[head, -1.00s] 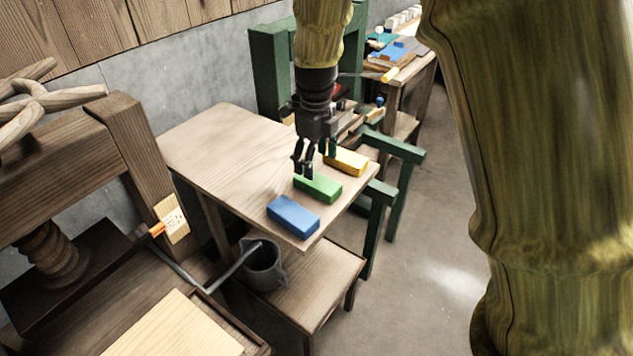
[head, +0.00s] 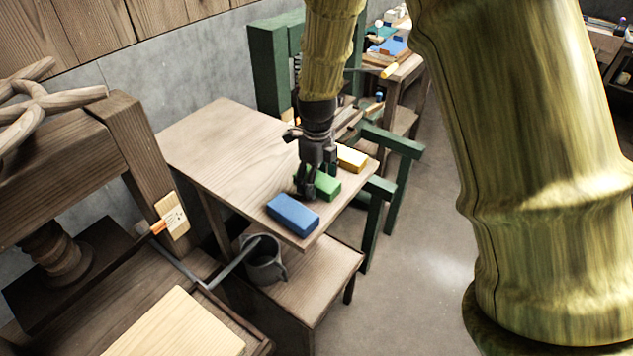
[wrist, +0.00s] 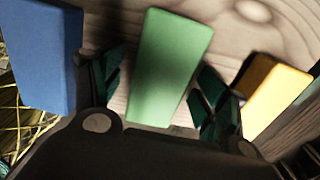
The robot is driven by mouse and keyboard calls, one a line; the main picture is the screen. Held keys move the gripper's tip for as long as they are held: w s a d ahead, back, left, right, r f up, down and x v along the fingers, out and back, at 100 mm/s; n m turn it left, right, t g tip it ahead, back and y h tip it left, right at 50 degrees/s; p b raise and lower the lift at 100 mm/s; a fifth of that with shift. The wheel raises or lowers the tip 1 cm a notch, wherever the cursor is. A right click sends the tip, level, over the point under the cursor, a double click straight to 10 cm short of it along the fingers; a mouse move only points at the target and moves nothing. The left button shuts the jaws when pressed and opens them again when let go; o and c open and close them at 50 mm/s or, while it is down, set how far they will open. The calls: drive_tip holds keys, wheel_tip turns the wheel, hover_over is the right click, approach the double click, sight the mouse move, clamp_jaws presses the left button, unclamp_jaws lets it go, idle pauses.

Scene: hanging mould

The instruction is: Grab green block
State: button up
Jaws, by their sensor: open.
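The green block (head: 326,183) lies on the small wooden table, between the blue block (head: 293,214) and the yellow block (head: 352,159). My gripper (head: 309,188) is open and low over the table at the green block, hiding part of it in the head view. In the wrist view the green block (wrist: 169,66) lies between my two fingers (wrist: 160,88), one on each side. Whether either finger touches it, I cannot tell. The blue block (wrist: 45,52) is left of the fingers and the yellow block (wrist: 270,92) is right of them.
The wooden table (head: 215,140) is bare on its left and far part. A green frame (head: 272,75) stands behind it. A grey mug (head: 264,262) stands on a lower shelf. A wooden press (head: 85,165) is at the left.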

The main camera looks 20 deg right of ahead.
drive_tip(key=shift+c, duration=0.2)
drive_tip(key=c, duration=1.1)
